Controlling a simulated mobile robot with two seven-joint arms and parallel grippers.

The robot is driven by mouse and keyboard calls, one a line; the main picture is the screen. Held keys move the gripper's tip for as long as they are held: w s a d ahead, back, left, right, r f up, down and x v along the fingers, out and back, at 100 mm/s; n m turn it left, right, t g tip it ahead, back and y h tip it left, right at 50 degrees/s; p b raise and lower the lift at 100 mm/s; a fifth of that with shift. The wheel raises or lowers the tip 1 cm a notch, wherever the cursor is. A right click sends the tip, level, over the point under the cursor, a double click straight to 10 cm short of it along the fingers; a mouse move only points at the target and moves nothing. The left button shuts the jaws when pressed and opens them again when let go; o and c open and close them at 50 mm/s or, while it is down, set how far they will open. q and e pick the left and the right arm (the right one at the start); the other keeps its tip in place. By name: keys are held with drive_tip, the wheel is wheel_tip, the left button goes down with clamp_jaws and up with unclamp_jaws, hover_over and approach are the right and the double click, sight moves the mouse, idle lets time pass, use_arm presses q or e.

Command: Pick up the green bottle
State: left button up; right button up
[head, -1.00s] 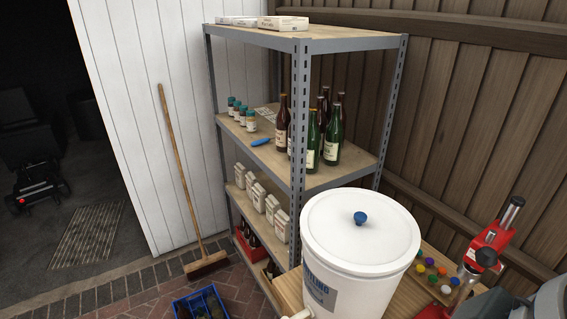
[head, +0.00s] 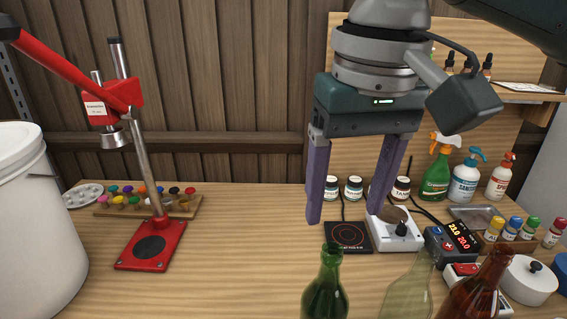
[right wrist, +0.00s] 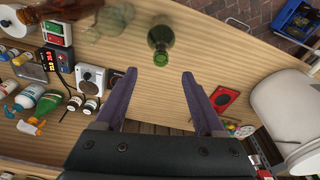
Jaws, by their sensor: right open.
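The green bottle (head: 326,290) stands upright at the front of the wooden workbench, its lower part cut off by the picture's bottom edge. In the right wrist view the green bottle (right wrist: 160,45) is seen from above, beyond the fingertips and roughly in line with the gap between them. My right gripper (head: 342,220) points down above the bench, behind the bottle, with its two purple fingers wide apart. The right gripper (right wrist: 158,80) is empty and does not touch the bottle. My left gripper is not in view.
A clear bottle (head: 408,290) and a brown bottle (head: 478,285) stand right of the green one. A red bottle capper (head: 150,250) and a white bucket (head: 40,220) are at left. Scales, a controller (head: 452,243) and spray bottles crowd the right. The bench's middle left is clear.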

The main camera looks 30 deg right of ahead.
hover_over(332, 253)
drive_tip(key=s, duration=0.2)
drive_tip(key=f, duration=0.4)
drive_tip(key=shift+w+a+f, duration=0.1)
drive_tip(key=shift+w, duration=0.1)
drive_tip(key=f, duration=0.3)
drive_tip(key=w+f, duration=0.1)
drive_tip(key=f, duration=0.1)
drive_tip(key=shift+a+f+p, duration=0.25)
drive_tip(key=shift+f+p, duration=0.05)
drive_tip(key=shift+f, duration=0.05)
drive_tip(key=shift+c, duration=0.4)
clamp_jaws()
drive_tip(key=shift+r, duration=0.1)
